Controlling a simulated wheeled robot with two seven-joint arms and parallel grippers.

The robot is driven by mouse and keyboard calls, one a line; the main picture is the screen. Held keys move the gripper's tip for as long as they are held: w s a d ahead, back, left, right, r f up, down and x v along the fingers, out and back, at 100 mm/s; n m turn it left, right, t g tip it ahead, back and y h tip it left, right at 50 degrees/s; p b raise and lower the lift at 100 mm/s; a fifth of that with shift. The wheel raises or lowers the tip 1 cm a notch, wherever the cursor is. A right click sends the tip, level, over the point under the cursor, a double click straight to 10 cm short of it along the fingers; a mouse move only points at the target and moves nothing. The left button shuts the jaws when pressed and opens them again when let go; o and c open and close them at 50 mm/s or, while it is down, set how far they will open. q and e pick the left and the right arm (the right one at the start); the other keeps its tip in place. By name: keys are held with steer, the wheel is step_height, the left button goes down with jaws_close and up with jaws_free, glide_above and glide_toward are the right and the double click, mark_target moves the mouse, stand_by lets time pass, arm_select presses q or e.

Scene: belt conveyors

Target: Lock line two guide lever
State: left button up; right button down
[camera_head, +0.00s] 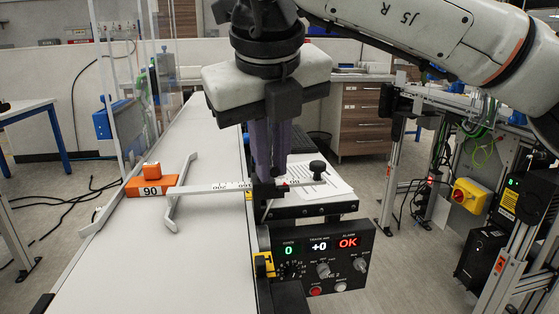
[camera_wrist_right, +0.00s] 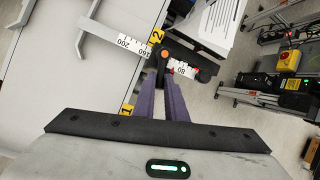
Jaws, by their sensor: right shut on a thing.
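My right gripper (camera_head: 267,182) points down at the conveyor's right edge, its purple fingers close together. In the right wrist view the fingertips (camera_wrist_right: 166,82) are at the black guide clamp lever (camera_wrist_right: 168,62), shut on it; the fingers hide part of it. An orange button (camera_wrist_right: 165,54) shows on the clamp, beside a yellow "2" label (camera_wrist_right: 157,37). My left gripper is not in view.
An orange block marked 90 (camera_head: 151,188) is on the belt (camera_head: 130,255), left of the rail. A control panel (camera_head: 318,258) below the clamp shows 0, +0 and a red OK. Papers (camera_head: 315,182) lie on a shelf behind. A yellow "1" label (camera_wrist_right: 127,110) marks the conveyor edge.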

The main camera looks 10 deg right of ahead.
steer(key=shift+a+r+m+h, duration=0.1)
steer(key=shift+a+m+h, duration=0.5)
steer(key=shift+m, duration=0.6)
steer(key=c, duration=1.8)
jaws_free()
